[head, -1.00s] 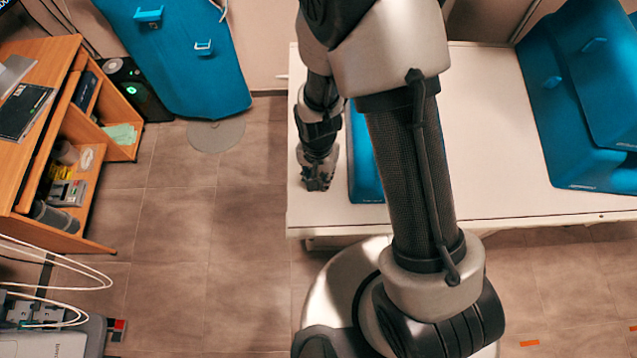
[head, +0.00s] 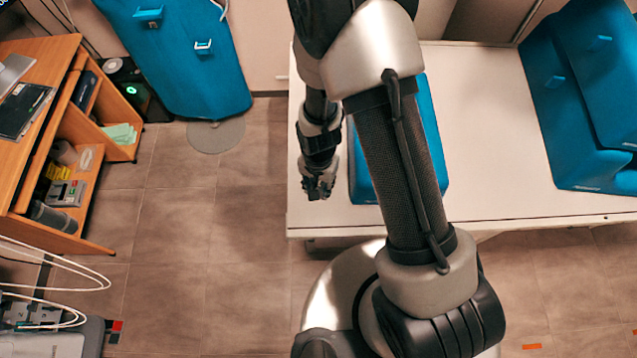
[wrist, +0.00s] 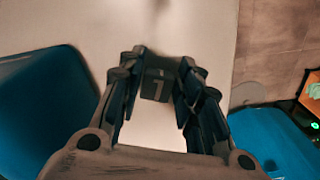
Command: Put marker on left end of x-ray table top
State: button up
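The marker (wrist: 157,84) is a small dark block with a light figure on its face, seen in the wrist view between my fingertips. My gripper (wrist: 160,80) appears closed on its two sides. In the head view my gripper (head: 318,188) points down over the left end of the white x-ray table top (head: 480,150); the marker is too small to make out there. The pale table top (wrist: 200,30) lies below the marker in the wrist view. I cannot tell whether the marker touches it.
A blue cushion (head: 430,120) lies on the table just right of my gripper, partly behind my arm. Larger blue blocks (head: 575,120) stand at the table's right.

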jog(key=o, duration=0.3)
jog(key=shift+r, duration=0.1)
notch_tip(320, 180, up, 13)
jog(key=p, duration=0.3)
notch_tip(320, 180, up, 8)
jog(key=r+t, duration=0.1)
send_over(319, 187)
jog(key=d, duration=0.2)
jog(key=s+d+r+n+t, duration=0.1)
jog(key=s+d+r, duration=0.3)
jog(key=r, duration=0.5)
jog(key=s+d+r+n+t, duration=0.2)
jog(key=s+d+r, duration=0.3)
jog(key=s+r, duration=0.3)
jog(key=shift+s+d+r+n+t, duration=0.2)
jog(key=shift+s+r+n+t, duration=0.1)
jog(key=shift+r+n, duration=0.5)
